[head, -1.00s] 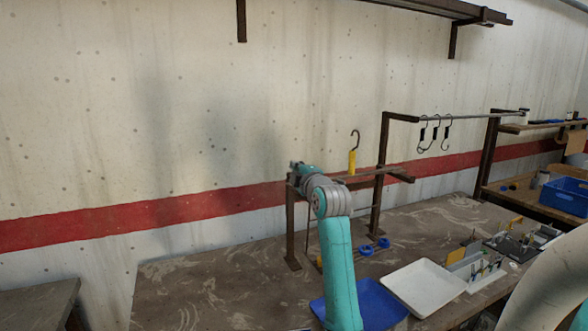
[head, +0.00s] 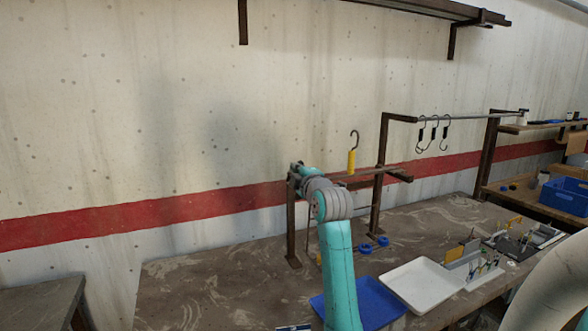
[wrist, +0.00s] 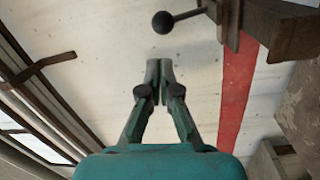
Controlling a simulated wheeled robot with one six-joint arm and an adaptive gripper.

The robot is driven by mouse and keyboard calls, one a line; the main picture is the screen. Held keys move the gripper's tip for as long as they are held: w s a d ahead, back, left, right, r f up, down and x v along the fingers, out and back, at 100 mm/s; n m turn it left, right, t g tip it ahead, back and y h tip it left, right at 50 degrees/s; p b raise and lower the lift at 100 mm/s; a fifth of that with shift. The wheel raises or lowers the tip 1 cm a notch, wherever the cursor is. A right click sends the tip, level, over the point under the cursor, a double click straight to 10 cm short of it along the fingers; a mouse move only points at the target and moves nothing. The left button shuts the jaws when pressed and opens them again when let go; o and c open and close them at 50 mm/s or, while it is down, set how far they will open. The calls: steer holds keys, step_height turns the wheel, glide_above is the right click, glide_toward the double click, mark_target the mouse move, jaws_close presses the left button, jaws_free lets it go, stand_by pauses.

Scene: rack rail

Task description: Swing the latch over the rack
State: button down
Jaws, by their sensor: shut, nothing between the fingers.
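The brown metal rack (head: 377,205) stands on the bench behind my arm, with a flat shelf at its top. In the wrist view, a rod ending in a black ball knob (wrist: 163,22) sticks out left from the brown rack frame (wrist: 285,28); it looks like the latch. My gripper (wrist: 160,72) is shut and empty. Its fingertips show just below the knob in that picture, with a visible gap. In the head view my gripper is mostly hidden by my arm's wrist, and I cannot make out the latch there.
A yellow-handled hook (head: 351,162) is upright at the rack shelf. Several black hooks (head: 434,130) hang from a rail (head: 455,117) to the right. A blue tray (head: 375,305), a white tray (head: 421,284) and blue pieces (head: 376,243) lie on the bench (head: 215,290). The bench's left part is clear.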

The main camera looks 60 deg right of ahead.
steer(key=s+a, duration=0.1)
steer(key=s, duration=0.5)
steer(key=shift+s+f, duration=0.15)
steer(key=shift+s, duration=0.15)
steer(key=shift+a, duration=0.1)
